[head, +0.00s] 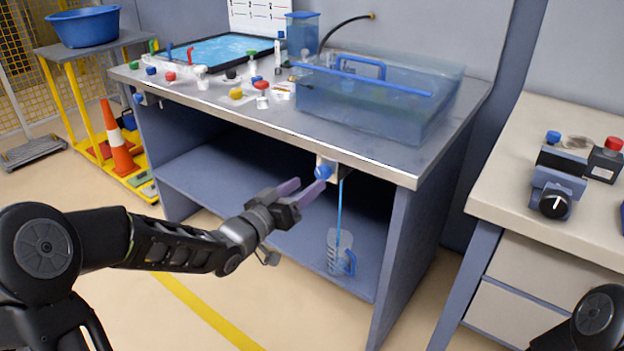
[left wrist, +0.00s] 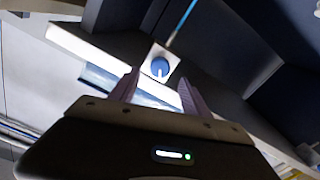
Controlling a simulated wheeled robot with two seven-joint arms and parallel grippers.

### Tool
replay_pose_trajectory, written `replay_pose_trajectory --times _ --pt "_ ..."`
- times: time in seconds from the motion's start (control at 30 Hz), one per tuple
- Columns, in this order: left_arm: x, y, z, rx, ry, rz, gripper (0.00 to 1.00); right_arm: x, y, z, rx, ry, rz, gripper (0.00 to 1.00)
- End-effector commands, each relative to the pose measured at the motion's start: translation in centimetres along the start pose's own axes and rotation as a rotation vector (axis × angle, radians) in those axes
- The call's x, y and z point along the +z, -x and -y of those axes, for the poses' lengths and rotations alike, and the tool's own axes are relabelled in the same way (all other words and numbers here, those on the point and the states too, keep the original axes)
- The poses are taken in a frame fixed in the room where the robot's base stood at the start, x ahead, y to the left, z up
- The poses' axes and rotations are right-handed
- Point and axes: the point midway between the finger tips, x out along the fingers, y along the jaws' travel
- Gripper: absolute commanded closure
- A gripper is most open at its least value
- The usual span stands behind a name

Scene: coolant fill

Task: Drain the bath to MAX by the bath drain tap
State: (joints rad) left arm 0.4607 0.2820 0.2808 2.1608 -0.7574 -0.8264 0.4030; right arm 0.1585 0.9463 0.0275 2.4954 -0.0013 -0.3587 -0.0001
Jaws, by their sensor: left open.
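The bath (head: 400,115) is a clear, blue-tinted tank on the right of the bench; I cannot read a MAX mark or its level. The bath drain tap (head: 323,171) is a blue knob on a white plate under the bench's front edge. It also shows in the left wrist view (left wrist: 160,67). A thin blue line, stream or tube, runs down from beside it to a clear jug (head: 341,252) on the lower shelf. My left gripper (head: 303,188) is open, its purple fingers pointing at the knob; in the left wrist view the knob appears just beyond the fingertips. My right gripper is out of view.
The bench top (head: 330,135) overhangs the tap. A similar blue knob (head: 138,98) sits at the bench's left end. Coloured-capped bottles and a blue tray (head: 222,50) stand on top. A side cabinet (head: 540,225) is at right. The floor in front is clear.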

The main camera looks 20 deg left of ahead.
Motion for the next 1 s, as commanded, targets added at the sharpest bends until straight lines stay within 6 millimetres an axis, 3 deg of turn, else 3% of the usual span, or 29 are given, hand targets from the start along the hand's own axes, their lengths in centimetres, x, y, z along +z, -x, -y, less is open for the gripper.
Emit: replay_pose_trajectory --times 0.1,0.23,0.77,0.9,0.97,1.0 --pt "-0.1 1.9 0.1 -0.003 0.000 0.000 0.44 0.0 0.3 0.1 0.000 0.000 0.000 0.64" --pt "0.0 3.1 0.0 -0.001 0.001 0.000 0.44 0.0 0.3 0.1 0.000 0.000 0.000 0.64" --pt "0.1 3.3 0.0 -0.002 -0.012 0.004 0.44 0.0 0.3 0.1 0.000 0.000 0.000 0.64" --pt "2.0 3.7 2.0 -0.086 -0.038 0.067 0.44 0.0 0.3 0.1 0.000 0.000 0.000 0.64" --pt "4.0 4.2 3.4 -0.141 -0.022 0.117 0.44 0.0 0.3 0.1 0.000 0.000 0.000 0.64" --pt "6.0 4.6 4.2 -0.174 -0.001 0.161 0.44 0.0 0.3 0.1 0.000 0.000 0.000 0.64"
